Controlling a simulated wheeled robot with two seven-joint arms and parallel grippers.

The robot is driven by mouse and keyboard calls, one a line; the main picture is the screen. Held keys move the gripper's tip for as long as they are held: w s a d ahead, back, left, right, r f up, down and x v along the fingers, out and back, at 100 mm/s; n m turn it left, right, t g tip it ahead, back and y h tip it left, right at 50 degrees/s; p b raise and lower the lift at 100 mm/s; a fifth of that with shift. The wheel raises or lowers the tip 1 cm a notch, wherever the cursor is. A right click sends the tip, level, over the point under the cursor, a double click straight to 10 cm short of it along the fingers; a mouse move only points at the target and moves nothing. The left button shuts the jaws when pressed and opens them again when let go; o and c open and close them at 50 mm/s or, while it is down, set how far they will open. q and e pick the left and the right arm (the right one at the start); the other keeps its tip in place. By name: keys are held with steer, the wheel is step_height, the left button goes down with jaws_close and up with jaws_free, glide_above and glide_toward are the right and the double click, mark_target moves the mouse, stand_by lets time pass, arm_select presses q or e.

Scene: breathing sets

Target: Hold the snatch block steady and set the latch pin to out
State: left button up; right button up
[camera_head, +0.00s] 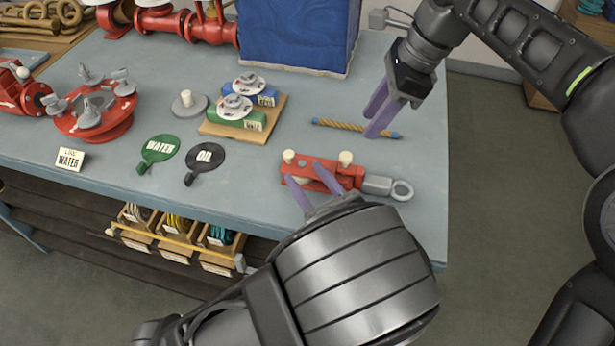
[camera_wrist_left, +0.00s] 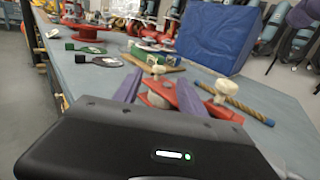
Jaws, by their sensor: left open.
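The snatch block (camera_head: 322,173) lies on the bench near its front right corner. It has a red body, cream knobs (camera_head: 345,157) and a grey shank ending in a ring (camera_head: 401,190). I cannot tell which part is the latch pin. My left gripper (camera_head: 313,192) is open at the block's near side. In the left wrist view, its fingers (camera_wrist_left: 158,93) stand either side of part of the red body (camera_wrist_left: 216,108), with a cream knob (camera_wrist_left: 158,70) beyond; contact is unclear. My right gripper (camera_head: 369,124) is open and empty, above the bench behind the block.
A rope-like rod with blue ends (camera_head: 355,128) lies behind the block. WATER (camera_head: 160,149) and OIL (camera_head: 205,157) paddles lie to the left, with a wooden board (camera_head: 214,128) behind them. A blue box (camera_head: 294,35) stands at the back. The bench's right edge is close.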

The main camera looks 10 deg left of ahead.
mark_target(292, 158)
stand_by(0.3)
arm_select(q)
steer(key=shift+x, duration=3.95)
jaws_close()
